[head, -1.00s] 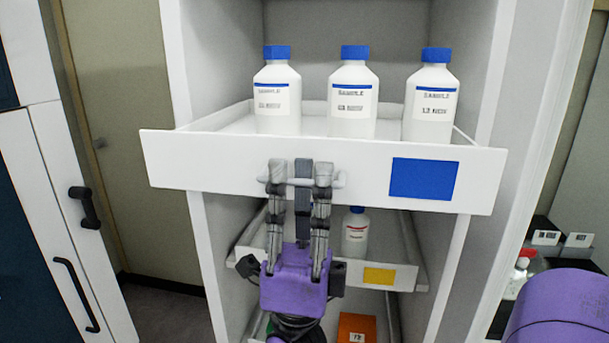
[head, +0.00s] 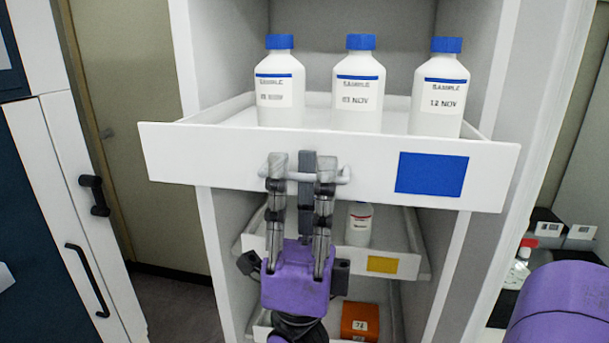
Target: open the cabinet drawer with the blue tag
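The white drawer (head: 235,160) with the blue tag (head: 432,173) stands pulled out of the cabinet, with its inside showing. Several white sample bottles with blue caps, such as the middle one (head: 358,85), stand upright in it. My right gripper (head: 303,168) comes up from below, and its dark fingers are wrapped on the drawer's white handle (head: 343,175). The fingers hide the middle of the handle. My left gripper is out of view.
Below is a drawer with a yellow tag (head: 382,264) and a small bottle (head: 358,224). An orange box (head: 360,321) sits lower down. A white cabinet with black handles (head: 95,195) stands at left. A dark counter with small items is at right.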

